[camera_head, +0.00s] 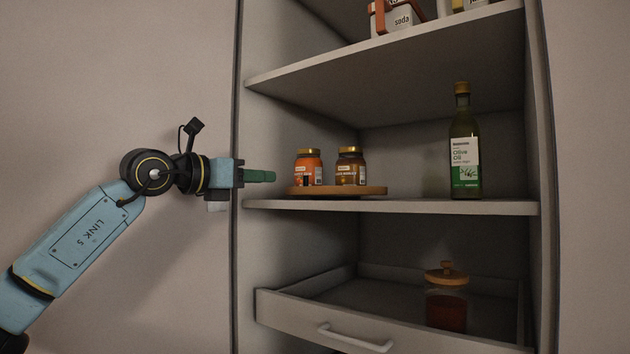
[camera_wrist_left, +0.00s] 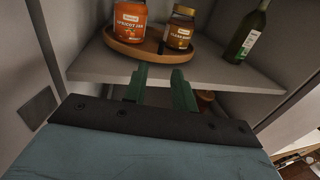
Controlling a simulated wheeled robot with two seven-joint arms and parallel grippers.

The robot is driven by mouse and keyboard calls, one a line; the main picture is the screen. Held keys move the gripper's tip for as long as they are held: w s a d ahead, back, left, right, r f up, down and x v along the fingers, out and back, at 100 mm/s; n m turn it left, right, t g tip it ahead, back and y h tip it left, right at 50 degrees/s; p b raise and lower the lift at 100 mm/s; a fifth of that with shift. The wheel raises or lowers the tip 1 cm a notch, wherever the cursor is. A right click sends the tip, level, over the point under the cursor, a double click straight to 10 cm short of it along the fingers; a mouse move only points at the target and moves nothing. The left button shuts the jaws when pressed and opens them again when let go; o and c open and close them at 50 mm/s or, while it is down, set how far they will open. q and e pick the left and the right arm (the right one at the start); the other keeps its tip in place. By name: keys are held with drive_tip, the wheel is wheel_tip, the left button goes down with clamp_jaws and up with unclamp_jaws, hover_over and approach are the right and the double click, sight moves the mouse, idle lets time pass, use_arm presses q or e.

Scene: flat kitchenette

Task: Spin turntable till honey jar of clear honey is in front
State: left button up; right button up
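A round wooden turntable (camera_head: 375,190) sits on the middle shelf. The honey jar (camera_head: 350,167), brown with a gold lid, stands on its right part; its label appears to read clear honey in the left wrist view (camera_wrist_left: 180,32). An orange apricot jam jar (camera_head: 308,168) stands on its left part, also seen in the left wrist view (camera_wrist_left: 126,20). My left gripper (camera_head: 262,176) is just left of the turntable, at the shelf's left side. In the left wrist view its green fingers (camera_wrist_left: 160,82) are apart with nothing between them. My right gripper is not in view.
An olive oil bottle (camera_head: 464,145) stands on the same shelf (camera_head: 420,207), right of the turntable. Below, an open drawer (camera_head: 300,308) holds a wooden-lidded jar (camera_head: 446,300). A soda box (camera_head: 395,18) is on the upper shelf. The cabinet's left wall edge is close to my gripper.

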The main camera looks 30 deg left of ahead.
sight(304, 179)
use_arm(q)
drive_tip(key=p+x, duration=0.4)
drive_tip(key=x, duration=0.7)
drive_tip(key=shift+w+d, duration=0.3)
drive_tip(key=shift+w, duration=0.25)
clamp_jaws()
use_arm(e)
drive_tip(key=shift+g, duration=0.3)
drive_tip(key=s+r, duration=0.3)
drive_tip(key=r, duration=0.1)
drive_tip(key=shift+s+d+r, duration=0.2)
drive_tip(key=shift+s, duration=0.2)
